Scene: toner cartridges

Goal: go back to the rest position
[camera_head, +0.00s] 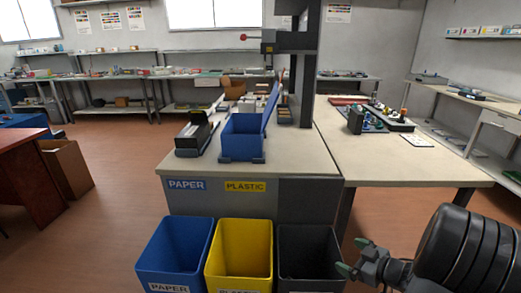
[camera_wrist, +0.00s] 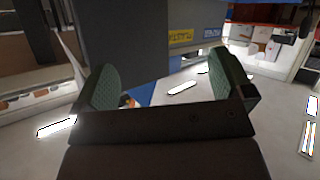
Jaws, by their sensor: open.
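My gripper (camera_head: 354,256) is at the lower right of the head view, beside the right edge of the dark grey bin (camera_head: 305,285). Its two green-padded fingers are apart. In the wrist view the open fingers (camera_wrist: 165,85) show with nothing held between them. A yellow bin (camera_head: 236,282) stands left of the dark bin, and a blue bin (camera_head: 195,277) left of that. The dark bin's inside is too dark to make out. A blue open box (camera_head: 243,136) and a dark device (camera_head: 194,134) sit on the workbench (camera_head: 300,165) behind the bins.
The workbench front carries paper and plastic labels (camera_head: 245,187). A second table (camera_head: 400,170) at the right holds small parts. A dark post (camera_head: 303,85) rises at the back of the bench. A cardboard box (camera_head: 70,165) stands at the left. Open floor (camera_head: 120,190) lies left of the bench.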

